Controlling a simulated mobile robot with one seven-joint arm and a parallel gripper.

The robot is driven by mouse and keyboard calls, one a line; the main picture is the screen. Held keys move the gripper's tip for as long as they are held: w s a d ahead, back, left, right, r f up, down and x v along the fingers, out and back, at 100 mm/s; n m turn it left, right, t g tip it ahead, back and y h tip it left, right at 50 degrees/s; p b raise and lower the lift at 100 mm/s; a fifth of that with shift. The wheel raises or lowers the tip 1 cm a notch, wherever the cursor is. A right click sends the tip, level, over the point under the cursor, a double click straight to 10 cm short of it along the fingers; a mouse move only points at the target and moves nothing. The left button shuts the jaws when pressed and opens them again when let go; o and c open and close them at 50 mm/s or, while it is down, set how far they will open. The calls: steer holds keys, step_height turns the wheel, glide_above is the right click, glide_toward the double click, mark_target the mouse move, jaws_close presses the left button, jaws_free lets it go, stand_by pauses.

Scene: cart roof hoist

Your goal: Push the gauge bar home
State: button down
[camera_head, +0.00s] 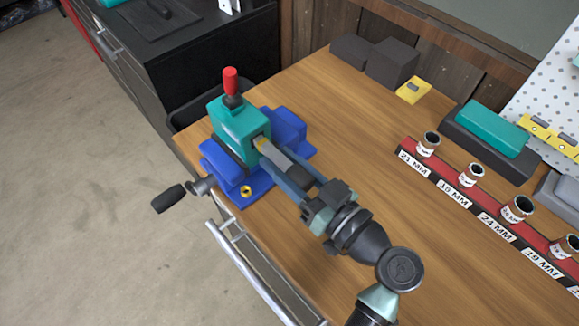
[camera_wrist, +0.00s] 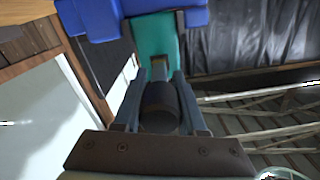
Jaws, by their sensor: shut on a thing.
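The gauge bar (camera_head: 273,156) is a grey flat bar with a dark grip. My gripper (camera_head: 296,177) is shut on that dark grip, which also shows between the two fingers in the wrist view (camera_wrist: 160,108). The bar's far end meets the opening in the teal block (camera_head: 232,124), with a small yellow patch at the mouth. How deep it sits inside is hidden. The teal block, topped by a red-capped knob (camera_head: 231,80), stands clamped in the blue vise (camera_head: 287,127). The block also shows in the wrist view (camera_wrist: 157,38).
A red rack (camera_head: 450,182) with labelled sockets crosses the right of the wooden bench. Dark blocks (camera_head: 391,62) and a yellow piece (camera_head: 413,90) lie at the back. The vise handle (camera_head: 168,198) and a metal rail (camera_head: 245,265) are at the front edge.

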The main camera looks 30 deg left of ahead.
mark_target(309, 187)
steer(key=b+x, duration=0.1)
steer(key=x, duration=0.2)
steer(key=shift+w+a, duration=0.1)
steer(key=shift+a, duration=0.1)
steer(key=shift+c, duration=2.3)
jaws_free()
steer(key=shift+d, duration=0.1)
steer(key=b+v, duration=0.3)
steer(key=v, duration=0.8)
steer(key=shift+d, duration=0.3)
steer(key=shift+s+d+r, duration=0.1)
steer(key=shift+s+d, duration=0.3)
steer(key=shift+d, duration=0.2)
